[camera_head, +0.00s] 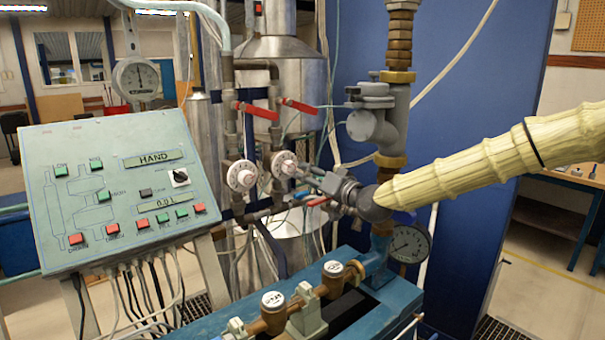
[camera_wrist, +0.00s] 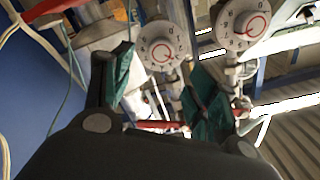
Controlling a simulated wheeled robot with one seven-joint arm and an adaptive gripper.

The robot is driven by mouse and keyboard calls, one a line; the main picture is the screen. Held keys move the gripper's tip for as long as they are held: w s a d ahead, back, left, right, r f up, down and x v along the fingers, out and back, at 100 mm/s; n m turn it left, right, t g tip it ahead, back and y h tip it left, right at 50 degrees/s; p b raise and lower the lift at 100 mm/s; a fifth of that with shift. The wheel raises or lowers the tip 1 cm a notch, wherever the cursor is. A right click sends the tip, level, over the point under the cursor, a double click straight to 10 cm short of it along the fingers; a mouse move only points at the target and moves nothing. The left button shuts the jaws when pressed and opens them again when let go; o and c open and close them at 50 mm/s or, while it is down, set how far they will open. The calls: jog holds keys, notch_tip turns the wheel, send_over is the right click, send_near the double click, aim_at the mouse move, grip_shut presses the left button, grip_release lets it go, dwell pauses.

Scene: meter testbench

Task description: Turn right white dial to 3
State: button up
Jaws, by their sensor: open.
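The right white dial (camera_head: 285,164) is a round white knob with markings, on a pipe in the middle of the head view. The left white dial (camera_head: 242,176) is beside it, slightly lower. My gripper (camera_head: 312,186) is just right of the right dial, its fingers partly lost among the pipes. In the wrist view, which looks turned over, the right dial (camera_wrist: 162,45) shows beyond the gap between my open, green-padded fingers (camera_wrist: 162,88). The other dial (camera_wrist: 243,20) is at upper right. No contact with the dial is visible. I cannot read its setting.
Red lever handles (camera_head: 297,105) are above the dials, and red and blue handles (camera_head: 315,199) lie below my gripper. A control panel (camera_head: 120,190) stands at left. Pipes and a pressure gauge (camera_head: 408,244) are at right, with valves (camera_head: 273,310) along the front.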

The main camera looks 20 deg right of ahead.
jog(key=v, duration=0.4)
jog(key=shift+d, duration=0.1)
dwell(0.5)
